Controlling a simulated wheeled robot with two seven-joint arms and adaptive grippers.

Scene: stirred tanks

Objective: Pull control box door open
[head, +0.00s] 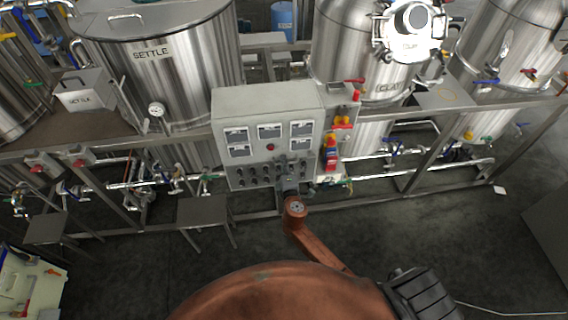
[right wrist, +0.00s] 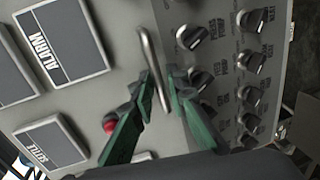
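The grey control box (head: 222,112) stands mid-view on the frame. Its front door carries several labelled display panels, a red button (right wrist: 110,125) and rows of black knobs. The door looks shut. My right gripper (head: 291,178) is at the lower right part of the box front and covers part of it in the head view. In the right wrist view, its green fingers (right wrist: 160,78) are spread, one on each side of the metal bar handle (right wrist: 149,50). A gap shows between the handle and the right finger; contact with the left finger is unclear. My left gripper is not in view.
A red-and-yellow switch unit (head: 331,150) is close on the box's right. Steel tanks (head: 180,75) stand behind, with pipes and valves below. A small stool-like stand (head: 203,210) is left of the box. The floor in front at right is mostly clear.

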